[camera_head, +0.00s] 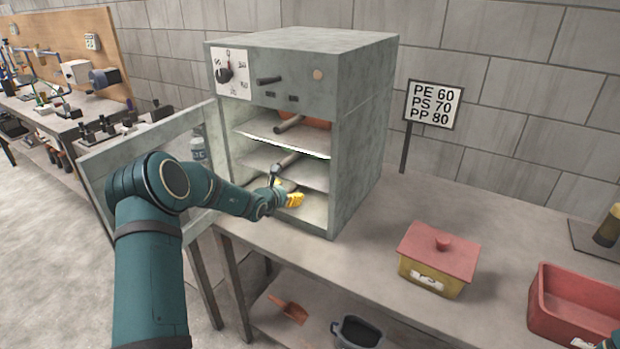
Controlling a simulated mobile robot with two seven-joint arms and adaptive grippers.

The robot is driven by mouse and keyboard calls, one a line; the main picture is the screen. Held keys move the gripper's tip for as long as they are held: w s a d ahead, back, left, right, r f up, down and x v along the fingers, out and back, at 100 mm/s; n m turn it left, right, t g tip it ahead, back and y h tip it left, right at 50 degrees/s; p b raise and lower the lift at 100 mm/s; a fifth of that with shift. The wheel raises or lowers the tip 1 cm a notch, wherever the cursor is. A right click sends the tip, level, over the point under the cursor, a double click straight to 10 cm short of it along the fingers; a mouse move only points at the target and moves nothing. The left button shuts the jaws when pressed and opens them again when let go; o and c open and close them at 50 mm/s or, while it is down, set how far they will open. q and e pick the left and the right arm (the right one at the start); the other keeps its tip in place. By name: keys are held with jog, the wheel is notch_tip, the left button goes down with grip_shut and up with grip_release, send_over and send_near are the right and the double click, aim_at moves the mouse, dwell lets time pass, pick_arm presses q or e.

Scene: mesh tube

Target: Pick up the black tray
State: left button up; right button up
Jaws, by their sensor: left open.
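I cannot make out a black tray for certain. A dark, open container (358,334) on the lower shelf under the bench is the closest match, cut by the bottom edge of the picture. My left gripper (284,190) is open and reaches into the lowest compartment of the grey oven (362,120). A bright yellow piece (294,200) shows at its tip; I cannot tell whether it is a finger pad or an object. My right gripper is not in view; only a sliver of teal shows at the bottom right corner.
The oven's door (150,150) stands open to the left. Rods lie on its upper shelves. On the bench are a yellow box with a red lid (438,262), a red open bin (575,300) and a sign (433,103). An orange scoop (288,307) lies below.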

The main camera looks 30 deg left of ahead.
pick_arm(q)
grip_shut()
jog(key=shift+r, duration=0.2)
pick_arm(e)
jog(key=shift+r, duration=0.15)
